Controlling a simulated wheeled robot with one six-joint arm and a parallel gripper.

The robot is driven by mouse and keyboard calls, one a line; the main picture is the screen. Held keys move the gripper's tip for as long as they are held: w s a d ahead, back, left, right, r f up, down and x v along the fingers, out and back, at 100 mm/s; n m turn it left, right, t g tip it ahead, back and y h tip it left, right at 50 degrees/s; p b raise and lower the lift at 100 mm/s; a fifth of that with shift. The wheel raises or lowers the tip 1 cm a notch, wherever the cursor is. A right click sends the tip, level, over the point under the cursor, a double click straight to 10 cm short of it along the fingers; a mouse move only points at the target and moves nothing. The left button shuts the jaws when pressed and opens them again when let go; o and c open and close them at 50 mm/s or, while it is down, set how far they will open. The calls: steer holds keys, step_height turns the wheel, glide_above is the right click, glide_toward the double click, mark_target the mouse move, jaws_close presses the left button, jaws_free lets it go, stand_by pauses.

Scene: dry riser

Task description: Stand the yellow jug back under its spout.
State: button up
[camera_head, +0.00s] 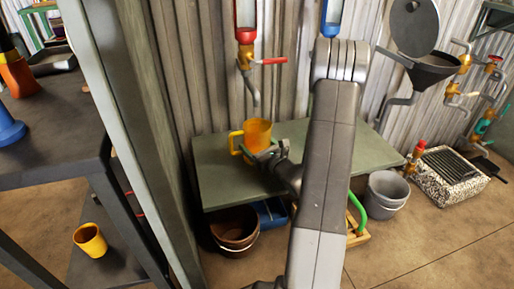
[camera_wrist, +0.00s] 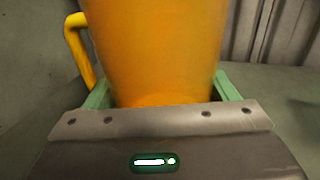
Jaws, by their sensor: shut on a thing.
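The yellow jug (camera_head: 257,134) is upright at the green bench (camera_head: 218,181), near its back edge by the corrugated wall. Its handle points left. In the wrist view the jug (camera_wrist: 155,50) fills the middle, with its handle (camera_wrist: 77,48) at the left. My gripper (camera_head: 262,150) is shut on the jug, with a green finger on each side of it, as the wrist view (camera_wrist: 160,95) shows. A spout (camera_head: 254,92) under a tap with a red lever hangs above the jug. I cannot tell whether the jug's base touches the bench.
A second pipe with a blue fitting (camera_head: 330,22) is partly hidden behind my arm. A black funnel (camera_head: 433,68) is on the right. Brown (camera_head: 234,226) and grey (camera_head: 386,192) buckets stand on the floor. A grey post (camera_head: 130,130) and dark shelf (camera_head: 50,130) are at left.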

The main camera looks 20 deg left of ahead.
steer(key=o, duration=1.1)
steer(key=shift+d, duration=0.1)
steer(key=p+v, duration=0.2)
steer(key=v, duration=1)
